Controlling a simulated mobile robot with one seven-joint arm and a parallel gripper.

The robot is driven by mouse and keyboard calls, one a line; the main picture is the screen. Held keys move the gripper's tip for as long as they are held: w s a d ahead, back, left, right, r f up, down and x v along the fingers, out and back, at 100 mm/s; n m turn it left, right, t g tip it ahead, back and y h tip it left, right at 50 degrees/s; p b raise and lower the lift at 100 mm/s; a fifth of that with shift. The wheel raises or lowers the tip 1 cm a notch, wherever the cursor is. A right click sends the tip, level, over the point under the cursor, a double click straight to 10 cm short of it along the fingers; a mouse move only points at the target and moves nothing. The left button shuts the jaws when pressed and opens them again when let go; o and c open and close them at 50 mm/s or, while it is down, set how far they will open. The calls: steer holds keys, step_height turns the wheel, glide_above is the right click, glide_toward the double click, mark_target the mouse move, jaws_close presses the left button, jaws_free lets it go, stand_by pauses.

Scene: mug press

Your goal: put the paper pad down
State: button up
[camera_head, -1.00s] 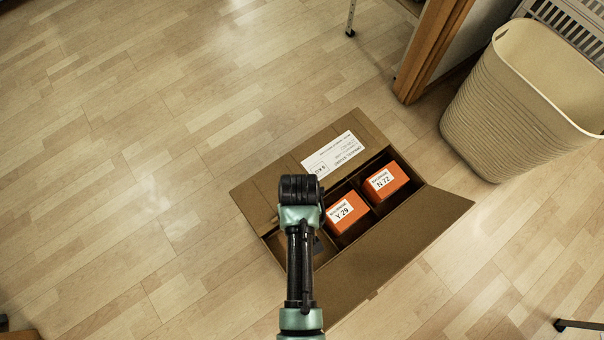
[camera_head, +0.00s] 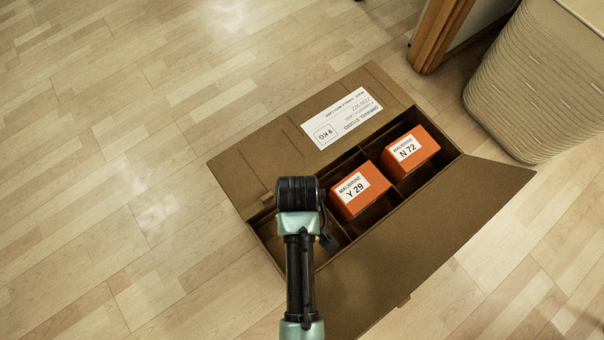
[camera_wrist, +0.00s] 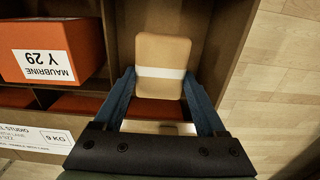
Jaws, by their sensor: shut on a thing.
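The paper pad (camera_wrist: 160,50) is a tan block with rounded corners and a white band across it. It shows in the wrist view between the two blue fingers of my gripper (camera_wrist: 159,75), which is shut on it. The pad is over or inside an end compartment of the cardboard box; I cannot tell whether it touches the floor of the compartment. In the head view my arm hides the pad and most of my gripper. The open brown cardboard box (camera_head: 262,152) lies on the wood floor, below my arm.
Two orange boxes, Y 29 (camera_head: 376,203) and N 72 (camera_head: 424,160), sit in neighbouring compartments to the right of my arm. A white label (camera_head: 341,117) is on the box flap. A beige bin (camera_head: 520,100) stands at the upper right. The floor at left is clear.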

step_height(320, 180, down, 10)
steer(key=b, duration=0.6)
steer(key=shift+f, duration=0.25)
steer(key=shift+f, duration=0.15)
steer(key=o, duration=1.2)
steer(key=shift+o, duration=0.2)
